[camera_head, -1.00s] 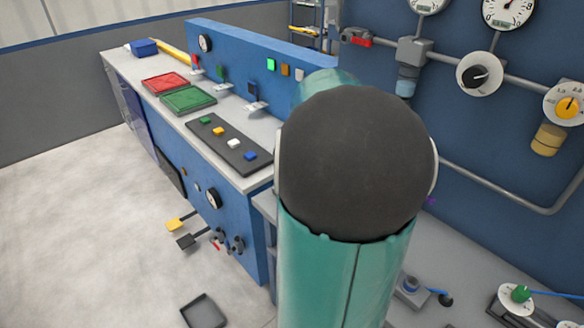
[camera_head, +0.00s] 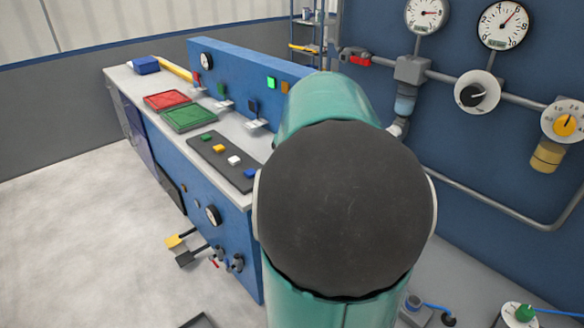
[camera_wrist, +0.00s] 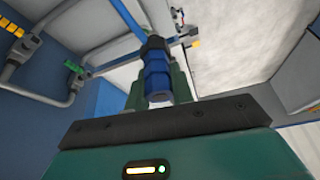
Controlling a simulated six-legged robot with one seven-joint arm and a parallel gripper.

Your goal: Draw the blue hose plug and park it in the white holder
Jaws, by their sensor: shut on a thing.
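In the wrist view my gripper (camera_wrist: 160,85) is shut on a blue plug (camera_wrist: 157,75), held between its two dark green fingers. A blue hose (camera_wrist: 125,17) runs from the plug toward the top of that view. The gripper and held plug do not show in the head view, where my own arm covers the middle. I cannot make out the white holder for certain in either view.
Gauges, knobs and pipes (camera_head: 512,98) line the blue wall. A counter (camera_head: 218,130) with trays stands at left.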

